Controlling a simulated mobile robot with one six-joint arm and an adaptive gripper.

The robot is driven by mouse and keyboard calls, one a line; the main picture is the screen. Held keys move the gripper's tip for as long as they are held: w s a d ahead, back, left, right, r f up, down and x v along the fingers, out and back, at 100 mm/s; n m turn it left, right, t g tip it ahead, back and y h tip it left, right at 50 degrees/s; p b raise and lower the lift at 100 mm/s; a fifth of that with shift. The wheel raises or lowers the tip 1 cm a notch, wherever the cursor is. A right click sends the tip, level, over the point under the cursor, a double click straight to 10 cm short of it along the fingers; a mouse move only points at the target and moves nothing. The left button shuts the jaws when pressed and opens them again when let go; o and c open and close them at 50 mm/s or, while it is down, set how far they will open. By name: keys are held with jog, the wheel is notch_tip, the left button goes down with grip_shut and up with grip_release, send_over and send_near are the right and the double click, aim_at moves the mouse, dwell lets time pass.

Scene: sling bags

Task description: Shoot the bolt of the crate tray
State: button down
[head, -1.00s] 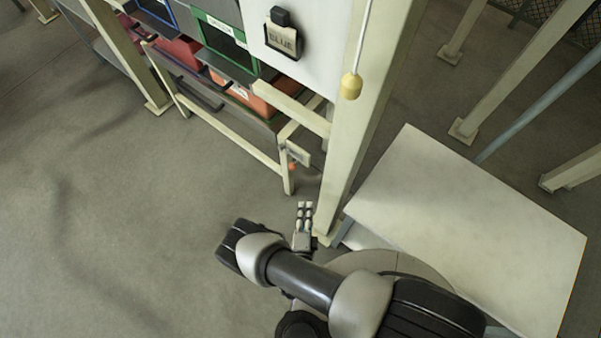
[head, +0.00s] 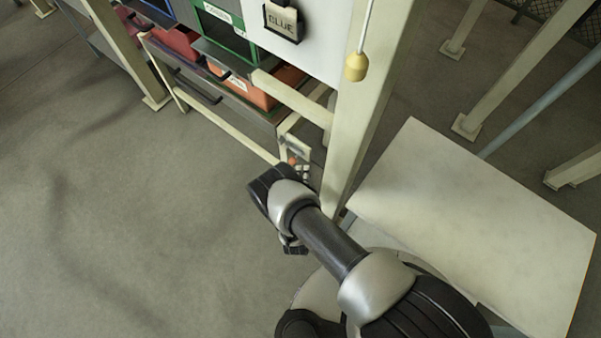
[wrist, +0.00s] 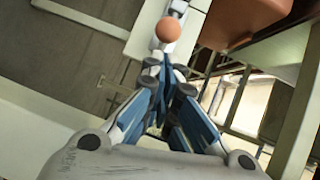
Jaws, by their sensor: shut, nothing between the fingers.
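The bolt's orange knob (head: 292,160) shows at the right end of the crate tray (head: 222,124), beside a pale plate (head: 297,146). In the wrist view the round orange knob (wrist: 168,29) sits on a pale metal part (wrist: 175,9) at the top centre. My gripper (head: 304,172) is close to the knob in the head view, largely hidden behind my arm. In the wrist view my gripper (wrist: 163,66) has its blue-and-grey fingers together and empty, with their tips just below the knob. I cannot tell whether they touch it.
An orange crate (head: 256,94) and a red crate (head: 178,42) stand in the rack. A cream post (head: 352,130) rises right of my gripper, with a yellow pull (head: 356,67) hanging in front. A white tabletop (head: 480,220) lies at right. The floor at left is clear.

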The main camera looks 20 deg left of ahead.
aim_at(293, 163)
jog(key=shift+w+a+f, duration=0.1)
jog(key=shift+w+a, duration=0.2)
jog(key=shift+a, duration=0.15)
jog(key=a, duration=0.1)
jog(key=w+a, duration=0.1)
jog(key=a, duration=0.1)
jog(key=shift+w+a, duration=0.15)
jog(key=shift+w, duration=0.05)
